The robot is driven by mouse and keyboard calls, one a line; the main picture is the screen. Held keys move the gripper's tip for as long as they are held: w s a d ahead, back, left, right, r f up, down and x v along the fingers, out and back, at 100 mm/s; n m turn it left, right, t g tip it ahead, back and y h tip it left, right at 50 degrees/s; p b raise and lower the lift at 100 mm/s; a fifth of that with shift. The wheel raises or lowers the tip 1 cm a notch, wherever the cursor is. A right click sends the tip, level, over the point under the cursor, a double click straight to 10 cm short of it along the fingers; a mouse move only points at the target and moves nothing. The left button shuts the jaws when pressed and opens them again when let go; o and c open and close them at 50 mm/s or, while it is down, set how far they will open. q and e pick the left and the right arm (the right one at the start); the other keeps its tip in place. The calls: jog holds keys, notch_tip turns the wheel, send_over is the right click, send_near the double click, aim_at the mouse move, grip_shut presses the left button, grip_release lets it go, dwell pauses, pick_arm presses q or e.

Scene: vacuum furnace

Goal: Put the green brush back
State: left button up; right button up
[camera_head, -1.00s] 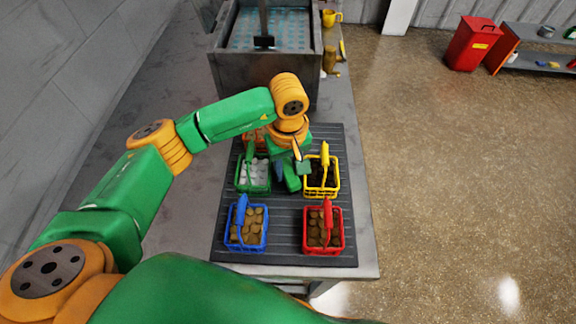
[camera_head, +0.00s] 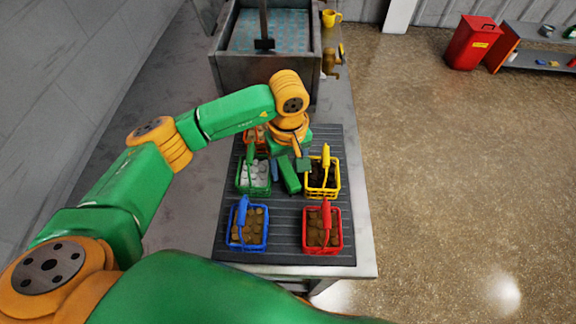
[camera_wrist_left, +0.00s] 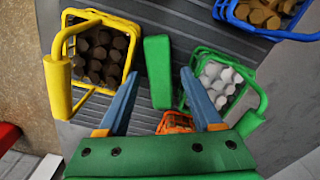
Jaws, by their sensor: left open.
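A green block-shaped thing, which looks like the green brush (camera_head: 290,178), is on the dark ribbed mat (camera_head: 285,256) between the green basket (camera_head: 254,181) and the yellow basket (camera_head: 335,188). It also shows in the left wrist view (camera_wrist_left: 158,72). My left gripper (camera_head: 289,164) is over it, pointing down. In the left wrist view my left gripper (camera_wrist_left: 161,76) is open, its two blue fingers apart, with the green block beyond and between their tips. I see no contact. My right gripper is in neither view.
A blue basket (camera_head: 232,236) and a red basket (camera_head: 307,240) stand nearer on the mat. An orange basket (camera_wrist_left: 176,121) is partly hidden by my gripper. A metal tank (camera_head: 262,72) stands behind. Upright basket handles flank the gripper. A red bin (camera_head: 473,45) stands far right.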

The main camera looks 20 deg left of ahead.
aim_at(287, 169)
pick_arm(q)
jog(key=r, duration=0.4)
jog(key=shift+w+a+r+p, duration=0.15)
jog(key=shift+w+p, duration=0.05)
jog(key=shift+p, duration=0.2)
jog(key=s+d+r+p, duration=0.1)
jog(key=r+p, duration=0.1)
jog(key=p, duration=0.2)
jog(key=shift+s+d, duration=0.15)
jog(key=shift+s, duration=0.05)
jog(key=shift+c, duration=1.2)
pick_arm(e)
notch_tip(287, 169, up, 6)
pick_arm(q)
jog(key=f+b, duration=0.1)
jog(key=f, duration=0.2)
jog(key=f+b, duration=0.3)
jog(key=f, duration=0.2)
jog(key=shift+w+a+f+b, duration=0.2)
jog(key=shift+a+f+b, duration=0.05)
jog(key=shift+f+b, duration=0.1)
jog(key=shift+r, duration=0.15)
grip_shut()
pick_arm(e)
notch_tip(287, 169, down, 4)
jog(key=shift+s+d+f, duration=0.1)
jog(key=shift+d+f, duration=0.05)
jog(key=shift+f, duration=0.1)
